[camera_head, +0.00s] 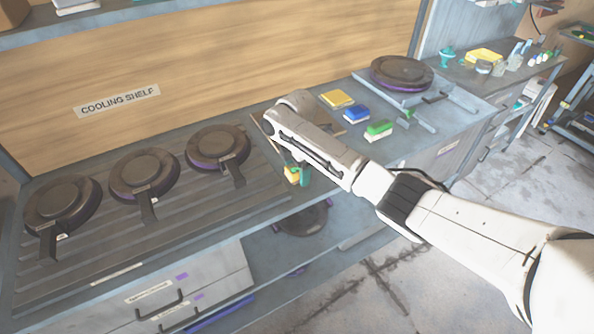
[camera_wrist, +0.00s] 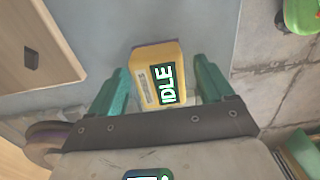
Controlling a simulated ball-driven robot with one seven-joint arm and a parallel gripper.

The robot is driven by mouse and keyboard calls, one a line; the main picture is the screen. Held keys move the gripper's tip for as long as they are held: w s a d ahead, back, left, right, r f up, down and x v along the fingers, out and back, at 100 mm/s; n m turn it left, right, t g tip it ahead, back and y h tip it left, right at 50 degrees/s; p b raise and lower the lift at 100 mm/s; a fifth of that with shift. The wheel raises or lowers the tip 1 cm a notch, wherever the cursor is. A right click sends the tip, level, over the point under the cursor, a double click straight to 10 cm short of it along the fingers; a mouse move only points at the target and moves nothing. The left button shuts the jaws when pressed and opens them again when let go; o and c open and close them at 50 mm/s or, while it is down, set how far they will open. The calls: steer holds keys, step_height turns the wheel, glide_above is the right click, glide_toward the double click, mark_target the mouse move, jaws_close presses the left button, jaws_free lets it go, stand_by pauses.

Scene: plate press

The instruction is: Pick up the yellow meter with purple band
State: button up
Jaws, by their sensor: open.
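A yellow meter (camera_wrist: 150,75) with a green-and-white display reading IDLE lies between the fingers of my gripper (camera_wrist: 164,78) in the wrist view. The green fingers stand apart, one on each side of it. In the head view my gripper (camera_head: 298,175) hangs at the front edge of the counter, with a yellow patch beside a green finger. My arm covers part of this area.
Three lidded pans (camera_head: 145,172) sit on the ribbed cooling shelf at left. Yellow (camera_head: 337,98), blue (camera_head: 355,113) and green (camera_head: 379,129) blocks lie on the counter behind my arm. Another round pan (camera_head: 402,72) stands at the back right. A dark pan (camera_head: 303,218) is on the lower shelf.

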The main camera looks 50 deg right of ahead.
steer(key=shift+f, duration=0.4)
steer(key=shift+c, duration=0.2)
steer(key=c, duration=1.1)
steer(key=shift+r, duration=0.15)
steer(key=shift+r, duration=0.55)
steer(key=s+a+r+p, duration=0.2)
steer(key=s+r, duration=0.2)
steer(key=s+a+r+p, duration=0.2)
steer(key=s+a+r, duration=0.1)
steer(key=s+a+r+p, duration=0.2)
steer(key=s+r, duration=0.2)
steer(key=shift+s+a+r, duration=0.35)
